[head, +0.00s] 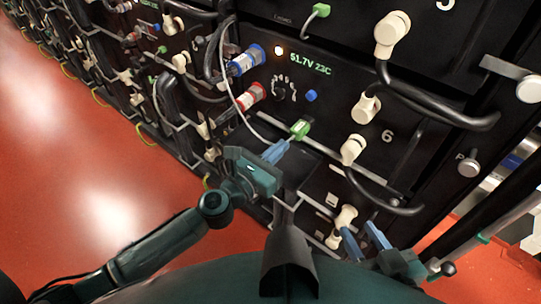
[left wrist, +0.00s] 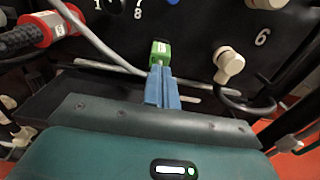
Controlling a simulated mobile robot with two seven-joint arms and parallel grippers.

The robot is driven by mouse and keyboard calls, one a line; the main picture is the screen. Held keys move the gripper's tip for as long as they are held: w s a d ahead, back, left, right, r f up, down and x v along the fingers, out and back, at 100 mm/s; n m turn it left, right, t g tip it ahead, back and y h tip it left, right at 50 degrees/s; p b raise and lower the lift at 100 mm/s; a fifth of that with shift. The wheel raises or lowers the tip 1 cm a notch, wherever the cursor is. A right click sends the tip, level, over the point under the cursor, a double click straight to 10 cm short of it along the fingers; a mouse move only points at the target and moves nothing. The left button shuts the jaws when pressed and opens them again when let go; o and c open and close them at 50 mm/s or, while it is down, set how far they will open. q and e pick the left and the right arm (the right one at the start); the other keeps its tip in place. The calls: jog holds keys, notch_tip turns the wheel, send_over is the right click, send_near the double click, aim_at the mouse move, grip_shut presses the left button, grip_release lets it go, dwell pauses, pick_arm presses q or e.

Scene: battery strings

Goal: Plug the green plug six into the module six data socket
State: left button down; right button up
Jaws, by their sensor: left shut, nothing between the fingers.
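The green plug six (head: 300,130) is at the front of module six (head: 345,95), left of the white "6". It also shows in the left wrist view (left wrist: 160,50). It appears to sit against the black panel; its seating depth is hidden, and so is the data socket behind it. My left gripper (head: 277,151) is shut and empty, its blue fingertips (left wrist: 161,72) together right at the near end of the plug. I cannot tell whether they touch it. My right gripper (head: 363,235) is open, low at the right, near a cream connector (head: 345,216).
A grey cable (head: 240,103) hangs left of the plug and passes close to my left fingers. Blue (head: 246,61) and red (head: 248,97) power connectors stick out at the left. Cream connectors (head: 366,107) and black cables (head: 440,114) stand out at the right. Red floor (head: 90,180) is clear.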

aim_at(294, 134)
pick_arm(q)
jog(key=shift+w+d, duration=0.3)
jog(key=shift+w, duration=0.1)
jog(key=shift+x, duration=1.2)
jog(key=shift+s+a, duration=0.3)
jog(key=shift+s, duration=0.1)
jog(key=shift+p+v, duration=0.35)
jog(key=shift+v, duration=1.65)
